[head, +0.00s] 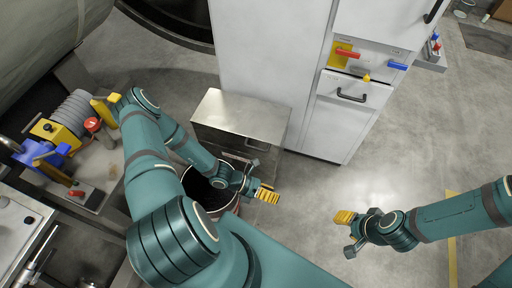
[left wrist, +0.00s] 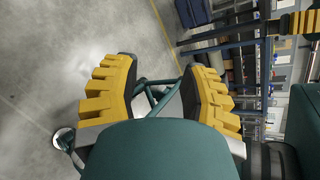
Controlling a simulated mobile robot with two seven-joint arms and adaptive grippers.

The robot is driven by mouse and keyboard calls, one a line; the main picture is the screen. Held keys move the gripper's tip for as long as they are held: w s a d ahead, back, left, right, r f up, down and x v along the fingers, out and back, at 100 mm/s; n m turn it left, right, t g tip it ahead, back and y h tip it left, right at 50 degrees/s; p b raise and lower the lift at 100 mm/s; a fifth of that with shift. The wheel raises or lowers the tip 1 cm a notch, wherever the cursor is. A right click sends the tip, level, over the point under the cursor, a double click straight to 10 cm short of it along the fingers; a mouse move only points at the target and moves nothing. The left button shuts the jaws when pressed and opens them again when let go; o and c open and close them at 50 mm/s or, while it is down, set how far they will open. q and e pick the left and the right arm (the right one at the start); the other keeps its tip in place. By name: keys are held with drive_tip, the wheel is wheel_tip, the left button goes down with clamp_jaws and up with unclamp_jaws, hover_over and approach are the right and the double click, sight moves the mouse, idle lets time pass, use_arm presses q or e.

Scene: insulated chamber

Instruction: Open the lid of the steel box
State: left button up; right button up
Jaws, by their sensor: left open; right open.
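The steel box (head: 240,117) stands against the white cabinet in the head view, with its flat, pale metal lid shut. A handle (head: 257,145) shows on its front side. My left gripper (head: 266,194) is in front of the box, below it in the picture, apart from it and empty. The box does not show there. My right gripper (head: 345,218) is open and empty over the floor, further right. Part of the box's front is hidden by my left arm.
A tall white cabinet (head: 265,55) with red, yellow and blue handles stands right behind the box. A dark round container (head: 207,190) is under my left forearm. Pipework with a blue valve (head: 42,155) is at left. The floor (head: 315,185) between my grippers is clear.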

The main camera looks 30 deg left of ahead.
use_arm(q)
drive_tip(key=w+a+f+n+t+y, duration=0.2)
drive_tip(key=w+a+n+t+y, duration=0.15)
drive_tip(key=a+n+t, duration=0.55)
drive_tip(key=n+t+y+p, duration=0.1)
drive_tip(key=n+t+y, duration=0.1)
drive_tip(key=n+y, duration=0.65)
approach(256, 148)
drive_tip(key=w+f+n, duration=0.1)
drive_tip(key=w, duration=0.2)
drive_tip(key=w+h+b, duration=0.1)
drive_tip(key=w, duration=0.2)
drive_tip(key=w+f+n+h+b, duration=0.1)
drive_tip(key=w, duration=0.3)
drive_tip(key=shift+f+n, duration=0.35)
drive_tip(key=shift+f, duration=0.05)
drive_tip(key=shift+c, duration=0.3)
clamp_jaws()
